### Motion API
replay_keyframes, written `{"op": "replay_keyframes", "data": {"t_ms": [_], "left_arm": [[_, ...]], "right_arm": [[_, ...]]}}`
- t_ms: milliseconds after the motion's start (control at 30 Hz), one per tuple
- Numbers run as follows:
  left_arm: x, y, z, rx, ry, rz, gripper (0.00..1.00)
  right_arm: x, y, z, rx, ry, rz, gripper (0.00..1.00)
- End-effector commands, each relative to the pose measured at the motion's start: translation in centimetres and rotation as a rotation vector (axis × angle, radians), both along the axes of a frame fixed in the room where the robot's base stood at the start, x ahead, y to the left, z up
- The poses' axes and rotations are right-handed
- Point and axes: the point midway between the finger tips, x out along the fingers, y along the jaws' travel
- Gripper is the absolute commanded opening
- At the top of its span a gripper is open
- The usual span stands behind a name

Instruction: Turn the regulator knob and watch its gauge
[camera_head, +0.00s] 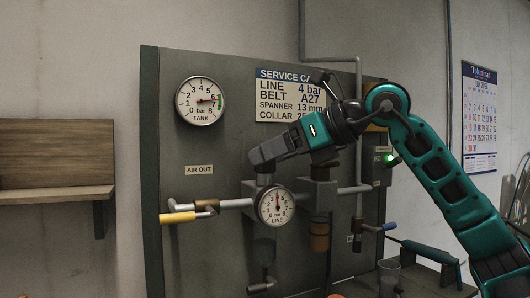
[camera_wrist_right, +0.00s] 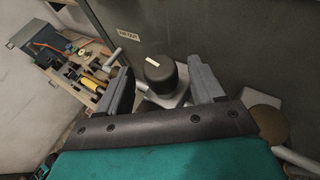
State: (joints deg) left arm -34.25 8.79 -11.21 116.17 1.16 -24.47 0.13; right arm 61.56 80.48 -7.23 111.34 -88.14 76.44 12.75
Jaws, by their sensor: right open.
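The regulator knob (camera_wrist_right: 161,76) is a black round cap with a white mark, standing on a grey square body in the right wrist view. My right gripper (camera_wrist_right: 160,88) is open, with one finger on each side of the knob; I cannot tell whether they touch it. In the head view my right gripper (camera_head: 262,156) is just above the regulator, and its fingers hide much of the knob. The LINE gauge (camera_head: 276,207) is below it; its needle points nearly straight up, near 4 bar. My left gripper is not in view.
A TANK gauge (camera_head: 201,101) on the grey panel (camera_head: 225,145) reads near 6. The service card (camera_head: 283,95), partly covered by my right arm, says LINE 4 bar. A yellow-handled valve (camera_head: 178,217) is at left, a blue-handled one (camera_head: 388,226) at right. A wooden shelf (camera_head: 50,194) stands far left.

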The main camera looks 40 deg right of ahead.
Motion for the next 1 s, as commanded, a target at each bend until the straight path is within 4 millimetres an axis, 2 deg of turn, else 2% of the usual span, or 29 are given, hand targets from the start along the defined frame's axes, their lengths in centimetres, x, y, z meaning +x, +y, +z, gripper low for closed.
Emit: {"op": "replay_keyframes", "data": {"t_ms": [200, 533, 1000], "left_arm": [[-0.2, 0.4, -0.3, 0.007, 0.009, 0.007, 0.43], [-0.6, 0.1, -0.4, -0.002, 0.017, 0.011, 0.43], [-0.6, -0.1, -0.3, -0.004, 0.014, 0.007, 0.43]], "right_arm": [[1.9, 0.6, -0.7, 0.001, -0.001, 0.001, 0.67], [2.2, 0.6, -0.9, 0.0, -0.001, -0.001, 0.67], [2.1, 0.6, -0.9, 0.0, -0.001, -0.001, 0.22]]}}
